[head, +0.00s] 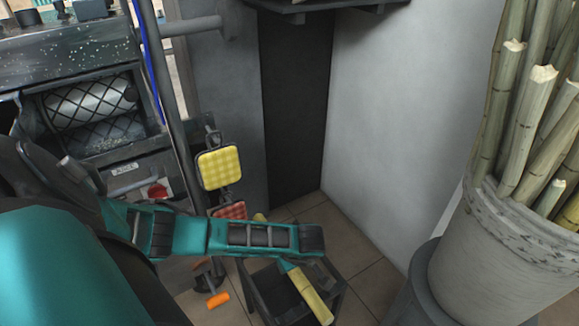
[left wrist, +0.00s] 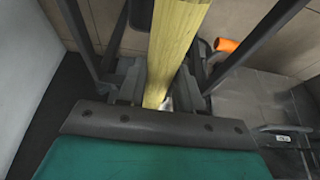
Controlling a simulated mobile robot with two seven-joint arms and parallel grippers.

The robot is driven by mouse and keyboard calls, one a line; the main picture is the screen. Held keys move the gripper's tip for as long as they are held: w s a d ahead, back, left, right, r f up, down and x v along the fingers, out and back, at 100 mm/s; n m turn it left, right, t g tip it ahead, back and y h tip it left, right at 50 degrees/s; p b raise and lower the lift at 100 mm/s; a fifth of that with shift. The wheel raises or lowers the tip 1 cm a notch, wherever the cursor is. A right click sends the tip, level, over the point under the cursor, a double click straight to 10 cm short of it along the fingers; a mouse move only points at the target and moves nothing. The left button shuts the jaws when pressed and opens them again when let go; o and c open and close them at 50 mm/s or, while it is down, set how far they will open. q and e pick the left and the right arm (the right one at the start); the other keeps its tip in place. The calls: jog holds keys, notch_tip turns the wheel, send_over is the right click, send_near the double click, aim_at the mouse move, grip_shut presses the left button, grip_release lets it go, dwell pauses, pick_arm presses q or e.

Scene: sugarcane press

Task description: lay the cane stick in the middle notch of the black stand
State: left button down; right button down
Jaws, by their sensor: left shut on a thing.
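The cane stick (head: 311,298) is a pale yellow-green rod. In the head view it slants out below the end of my left arm, and its middle is hidden under the arm. My left gripper (head: 300,250) is shut on it. In the left wrist view the cane (left wrist: 176,40) runs up the picture between the fingers of my left gripper (left wrist: 160,88). The black stand (head: 339,292) is a dark open frame on the floor, below and behind the cane in the head view. My arm hides its top and notches; I cannot tell whether the cane touches it. My right gripper is not in view.
A large pale barrel (head: 485,250) full of upright canes (head: 525,130) stands at the right. The press (head: 95,100), with a caged roller, is at the left. A yellow pad (head: 219,167) hangs near my arm. An orange piece (head: 218,300) shows low down. Tiled floor lies between.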

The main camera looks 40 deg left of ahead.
pick_arm(q)
jog(key=c, duration=1.1)
grip_release()
jog(key=o, duration=0.4)
jog(key=shift+o, duration=0.2)
